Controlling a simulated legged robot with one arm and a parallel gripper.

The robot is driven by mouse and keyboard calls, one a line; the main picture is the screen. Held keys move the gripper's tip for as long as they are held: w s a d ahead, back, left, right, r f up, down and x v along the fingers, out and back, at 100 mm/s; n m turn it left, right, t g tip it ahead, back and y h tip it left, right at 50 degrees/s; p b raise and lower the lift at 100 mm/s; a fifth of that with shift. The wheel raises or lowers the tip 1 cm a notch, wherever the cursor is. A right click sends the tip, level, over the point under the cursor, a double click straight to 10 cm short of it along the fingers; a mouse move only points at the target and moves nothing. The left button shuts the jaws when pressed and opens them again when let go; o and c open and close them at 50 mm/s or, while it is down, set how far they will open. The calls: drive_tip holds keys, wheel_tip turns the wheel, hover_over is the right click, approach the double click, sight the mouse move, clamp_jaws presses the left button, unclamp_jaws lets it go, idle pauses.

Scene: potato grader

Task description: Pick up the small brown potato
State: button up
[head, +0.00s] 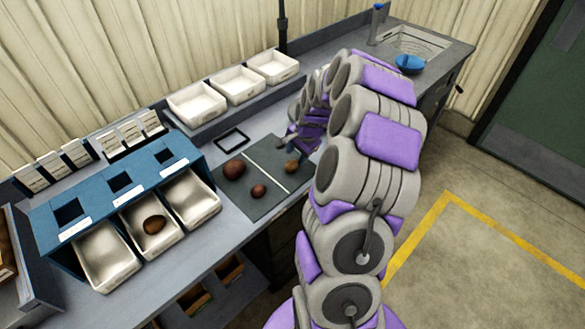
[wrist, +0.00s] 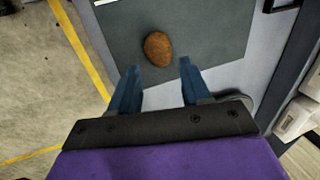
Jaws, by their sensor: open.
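The small brown potato (head: 292,166) lies on the right part of a dark grey mat (head: 262,209), right of its white line. In the wrist view the potato (wrist: 158,46) is a rounded brown oval just beyond my fingertips, roughly centred between them. My gripper (wrist: 160,68) is open, with its two blue fingers apart and nothing between them. In the head view my gripper (head: 288,141) hangs near the mat's far right edge, close to the potato and partly hidden by my arm. A larger dark red potato (head: 235,170) and a small reddish one (head: 258,190) lie left of the line.
A blue grader box (head: 165,157) with three metal trays stands left; the middle tray (head: 138,245) holds a brown potato (head: 154,224). White bins (head: 198,104) line the back. A black frame (head: 232,139) lies behind the mat. A sink (head: 415,42) with a blue bowl (head: 410,64) is far right.

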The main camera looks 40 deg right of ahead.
sight(292, 164)
drive_tip(key=shift+w+a+f, duration=0.2)
drive_tip(key=shift+a+f, duration=0.1)
drive_tip(key=shift+f, duration=0.55)
drive_tip(key=x, duration=0.1)
drive_tip(key=b+x, duration=0.1)
drive_tip(key=x, duration=0.2)
drive_tip(key=shift+d+f+b, duration=0.3)
drive_tip(key=shift+b, duration=0.05)
drive_tip(key=shift+a, duration=0.15)
drive_tip(key=c, duration=0.7)
drive_tip(key=shift+r, duration=0.15)
